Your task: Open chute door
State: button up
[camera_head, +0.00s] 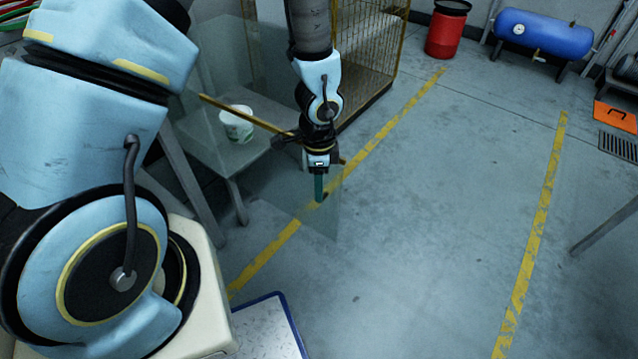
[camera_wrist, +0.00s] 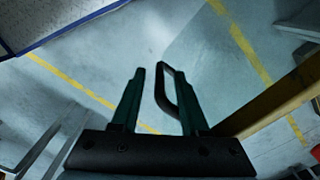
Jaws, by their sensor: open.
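The chute door looks like a clear panel (camera_head: 325,222) below a yellow-brown bar (camera_head: 240,112); its full outline is hard to make out. In the wrist view the panel is a paler see-through area (camera_wrist: 195,48), with the bar (camera_wrist: 275,100) at right. A black loop handle (camera_wrist: 163,95) stands between the green fingers of my gripper (camera_wrist: 160,72), closer to the right finger. The fingers are apart; I cannot tell whether one touches the handle. In the head view my gripper (camera_head: 319,193) points down in front of the panel, and the handle is barely visible.
A white and green tub (camera_head: 237,124) stands on a grey table (camera_head: 190,140) behind the panel. A wire cage (camera_head: 372,45) is behind my arm. A red bin (camera_head: 447,32) and blue tank (camera_head: 545,35) stand farther back. The floor at right is mostly clear.

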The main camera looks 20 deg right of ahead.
notch_tip(320, 180, up, 11)
jog(key=shift+f+p, duration=0.1)
jog(key=shift+p, duration=0.7)
jog(key=w+a+r+n+t+p, duration=0.1)
jog(key=w+a+r+n+p, duration=0.1)
jog(key=w+a+r+n, duration=0.4)
jog(key=w+a+r+n+p, duration=0.1)
jog(key=w+a+r+n, duration=0.1)
jog(key=a+r+n, duration=0.65)
jog(key=a+n, duration=0.1)
jog(key=a, duration=0.2)
jog(key=a+r+n+p, duration=0.1)
jog(key=a+r+n, duration=0.1)
jog(key=a, duration=0.3)
jog(key=s+a+r+n+p, duration=0.1)
jog(key=a+r+n, duration=0.1)
jog(key=a+n, duration=0.2)
jog(key=shift+a+r+t, duration=0.25)
jog(key=shift+a+t, duration=0.05)
jog(key=shift+a, duration=0.3)
